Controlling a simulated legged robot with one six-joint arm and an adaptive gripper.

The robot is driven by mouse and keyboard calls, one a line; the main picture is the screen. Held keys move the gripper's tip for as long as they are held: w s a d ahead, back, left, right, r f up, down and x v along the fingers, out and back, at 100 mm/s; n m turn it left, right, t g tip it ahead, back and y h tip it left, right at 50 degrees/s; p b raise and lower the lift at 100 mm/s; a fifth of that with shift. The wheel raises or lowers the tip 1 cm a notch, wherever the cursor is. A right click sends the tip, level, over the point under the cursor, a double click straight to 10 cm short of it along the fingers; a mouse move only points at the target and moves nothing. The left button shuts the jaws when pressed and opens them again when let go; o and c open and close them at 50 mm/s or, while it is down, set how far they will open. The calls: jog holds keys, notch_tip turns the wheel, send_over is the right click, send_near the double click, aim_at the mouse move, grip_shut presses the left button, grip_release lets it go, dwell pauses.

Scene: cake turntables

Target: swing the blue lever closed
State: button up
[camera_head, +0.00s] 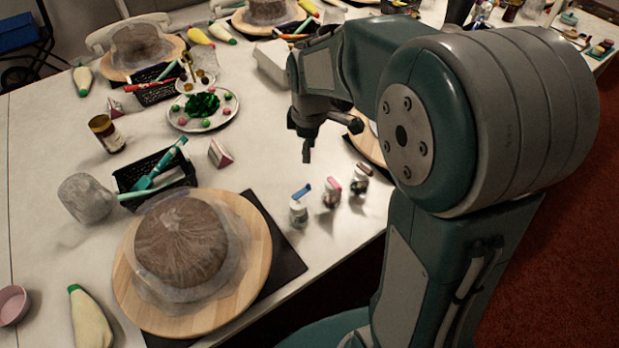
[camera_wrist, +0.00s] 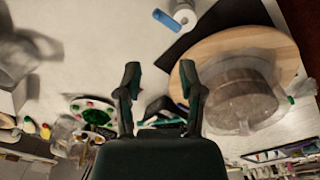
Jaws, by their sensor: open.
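The blue lever (camera_head: 303,191) sits on top of a small glass jar (camera_head: 298,213) and sticks up at a slant. The jar stands on the white table between the near turntable and two similar jars. In the wrist view the blue lever (camera_wrist: 166,19) shows at the top, beside a whitish jar (camera_wrist: 185,17), beyond my fingertips. My gripper (camera_head: 307,147) is above the table, up and behind the lever in the head view, apart from it. In the wrist view my gripper (camera_wrist: 160,76) has its two fingers spread with nothing between them.
A jar with a pink lever (camera_head: 332,186) and one with a dark lever (camera_head: 361,172) stand close right of the blue one. A wooden turntable (camera_head: 256,268) with a wrapped cake is near left.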

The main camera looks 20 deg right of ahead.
aim_at(308, 185)
jog(key=shift+n+g, duration=0.4)
jog(key=shift+n, duration=0.4)
jog(key=f, duration=0.4)
jog(key=w+f, duration=0.1)
jog(key=f, duration=0.8)
jog(key=shift+w+d+f, duration=0.1)
jog(key=shift+w+f, duration=0.05)
jog(key=shift+f, duration=0.15)
grip_shut()
